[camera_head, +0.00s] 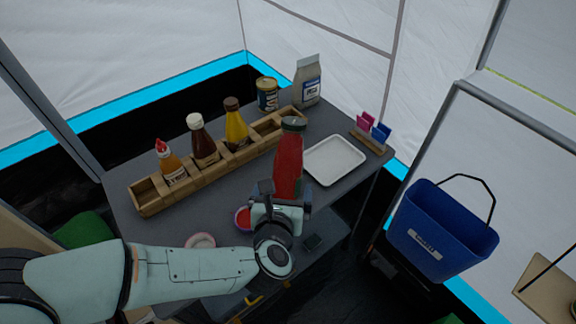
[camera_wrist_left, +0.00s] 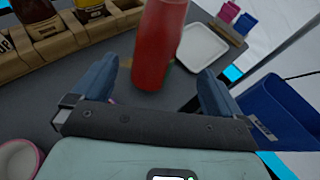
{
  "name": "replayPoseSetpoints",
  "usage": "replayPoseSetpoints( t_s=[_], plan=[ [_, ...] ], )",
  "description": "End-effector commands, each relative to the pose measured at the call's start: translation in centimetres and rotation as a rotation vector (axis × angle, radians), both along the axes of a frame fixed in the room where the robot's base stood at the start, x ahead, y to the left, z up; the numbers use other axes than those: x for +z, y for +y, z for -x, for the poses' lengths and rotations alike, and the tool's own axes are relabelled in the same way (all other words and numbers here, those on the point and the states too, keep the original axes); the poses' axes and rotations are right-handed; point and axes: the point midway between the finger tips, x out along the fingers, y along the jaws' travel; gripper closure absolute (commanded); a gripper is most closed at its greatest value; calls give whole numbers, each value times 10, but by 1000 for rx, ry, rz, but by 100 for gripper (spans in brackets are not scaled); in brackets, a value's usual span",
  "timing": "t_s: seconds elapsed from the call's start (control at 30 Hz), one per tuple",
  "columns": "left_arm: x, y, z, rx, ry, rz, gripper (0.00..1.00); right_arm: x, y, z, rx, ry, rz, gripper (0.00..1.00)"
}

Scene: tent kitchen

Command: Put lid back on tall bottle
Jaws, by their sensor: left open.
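A tall red bottle (camera_head: 289,165) stands upright on the dark table, and a dark top (camera_head: 293,123) shows at its upper end. My left gripper (camera_head: 280,190) is in front of the bottle's lower part. In the left wrist view its two blue fingers (camera_wrist_left: 157,82) are spread wide. The red bottle (camera_wrist_left: 158,45) appears ahead, between the fingers and apart from both; its top is out of that frame. I cannot tell whether the dark top is a separate lid. My right gripper is not in view.
A wooden rack (camera_head: 217,167) holding several sauce bottles runs behind. A white tray (camera_head: 334,160) lies right of the bottle. A small round red dish (camera_head: 243,218) and a pale round dish (camera_head: 200,241) sit near the front edge. A blue bin (camera_head: 440,230) hangs at right.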

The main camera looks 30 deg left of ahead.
Motion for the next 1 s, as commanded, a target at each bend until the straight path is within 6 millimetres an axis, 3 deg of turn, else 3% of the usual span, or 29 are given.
replayPoseSetpoints(
  t_s=[0.3, 0.8, 1.0],
  plan=[
    [-26, 22, -50, 2, 4, -2, 0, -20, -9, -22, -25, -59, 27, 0],
    [-28, 27, -62, 1, 3, -2, 0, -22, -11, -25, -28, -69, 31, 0],
    [-36, 40, -86, 3, 4, -2, 0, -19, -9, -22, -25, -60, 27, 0]
  ],
)
